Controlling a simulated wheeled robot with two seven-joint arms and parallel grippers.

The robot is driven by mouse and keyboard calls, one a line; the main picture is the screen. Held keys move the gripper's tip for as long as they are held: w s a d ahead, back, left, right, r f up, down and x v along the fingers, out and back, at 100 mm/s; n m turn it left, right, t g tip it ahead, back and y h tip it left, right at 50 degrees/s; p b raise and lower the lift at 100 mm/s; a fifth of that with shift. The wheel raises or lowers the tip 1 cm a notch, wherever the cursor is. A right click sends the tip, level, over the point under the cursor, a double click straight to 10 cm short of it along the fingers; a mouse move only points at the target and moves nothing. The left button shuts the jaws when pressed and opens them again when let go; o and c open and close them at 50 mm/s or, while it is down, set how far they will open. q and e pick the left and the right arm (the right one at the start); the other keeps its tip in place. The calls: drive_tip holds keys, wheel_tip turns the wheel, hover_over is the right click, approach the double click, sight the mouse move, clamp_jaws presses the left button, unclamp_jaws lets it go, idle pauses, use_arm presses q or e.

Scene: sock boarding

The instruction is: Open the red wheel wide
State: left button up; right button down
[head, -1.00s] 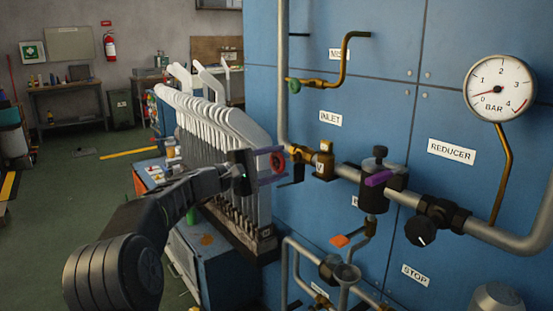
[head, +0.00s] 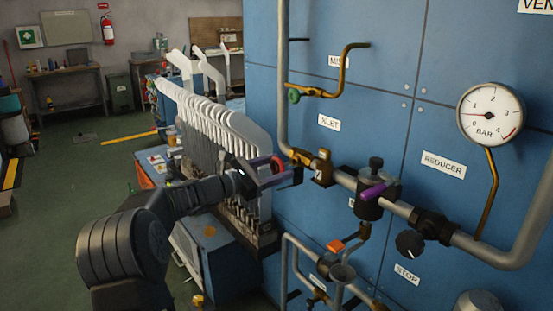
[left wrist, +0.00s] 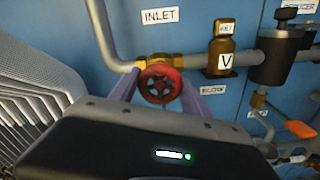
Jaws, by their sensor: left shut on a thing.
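The red wheel (left wrist: 160,84) sits on a brass valve on the pipe below the INLET label (left wrist: 165,16). In the head view the wheel (head: 277,164) is small and partly hidden by my gripper. My left gripper (head: 284,172) is shut on the wheel. In the left wrist view its two purple fingers stand on either side of the rim, and the dark gripper body covers the lower picture. My right gripper is not in view.
A pressure gauge (head: 490,115) has its needle near the low end. A rack of white sock boards (head: 215,130) stands close behind my left arm.

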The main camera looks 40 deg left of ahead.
use_arm(q)
drive_tip(key=n+p, duration=1.6)
drive_tip(key=p, duration=0.1)
drive_tip(key=shift+r+n+p, duration=0.1)
drive_tip(key=shift+n+p, duration=0.2)
drive_tip(key=shift+p, duration=0.1)
drive_tip(key=shift+f+n+p, duration=0.2)
drive_tip(key=shift+n+p, duration=0.95)
drive_tip(key=shift+n, duration=0.25)
drive_tip(key=o, duration=1.4)
